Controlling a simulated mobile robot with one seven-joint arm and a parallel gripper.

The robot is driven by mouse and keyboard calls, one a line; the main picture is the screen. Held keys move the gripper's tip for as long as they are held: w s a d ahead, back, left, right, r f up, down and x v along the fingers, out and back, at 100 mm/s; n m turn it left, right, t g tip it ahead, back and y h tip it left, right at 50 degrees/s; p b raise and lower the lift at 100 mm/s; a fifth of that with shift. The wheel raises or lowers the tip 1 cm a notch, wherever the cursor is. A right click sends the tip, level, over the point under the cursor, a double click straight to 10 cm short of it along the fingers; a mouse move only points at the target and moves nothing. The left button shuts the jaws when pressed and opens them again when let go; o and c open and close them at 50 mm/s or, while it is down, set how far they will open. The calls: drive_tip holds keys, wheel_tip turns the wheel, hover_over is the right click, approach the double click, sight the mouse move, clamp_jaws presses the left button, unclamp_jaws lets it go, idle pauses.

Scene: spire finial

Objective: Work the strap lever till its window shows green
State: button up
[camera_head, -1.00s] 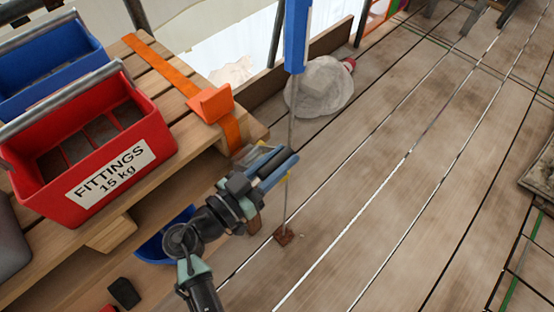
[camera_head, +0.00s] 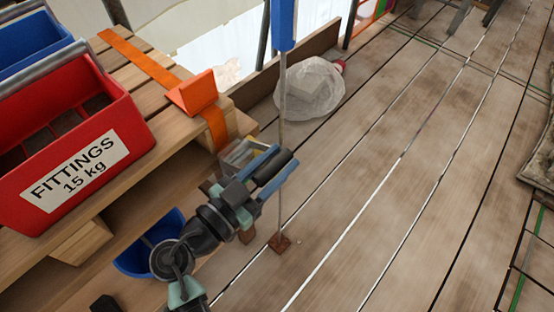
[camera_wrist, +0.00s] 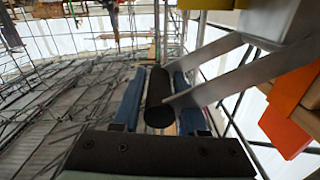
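The orange strap (camera_head: 150,56) runs over the pallet's edge to a grey metal ratchet (camera_head: 236,152) on its side. In the wrist view, the lever's two grey plates (camera_wrist: 216,72) come in from the right to a black cylindrical grip (camera_wrist: 158,98). My gripper (camera_wrist: 158,92) has its blue fingers on either side of this grip, with narrow gaps showing. In the head view, my gripper (camera_head: 272,180) is beside the ratchet, with the black grip at its fingers. A yellow part (camera_wrist: 205,4) shows at the wrist view's top edge. No green window can be made out.
A red fittings crate (camera_head: 75,140) and a blue crate (camera_head: 28,38) stand on the wooden pallet. An upright pole (camera_head: 282,120) with a blue sleeve stands close behind my gripper. A bagged bundle (camera_head: 309,90) lies beyond.

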drive_tip(key=shift+o, duration=1.2)
drive_tip(key=v, duration=1.3)
drive_tip(key=shift+b, duration=0.4)
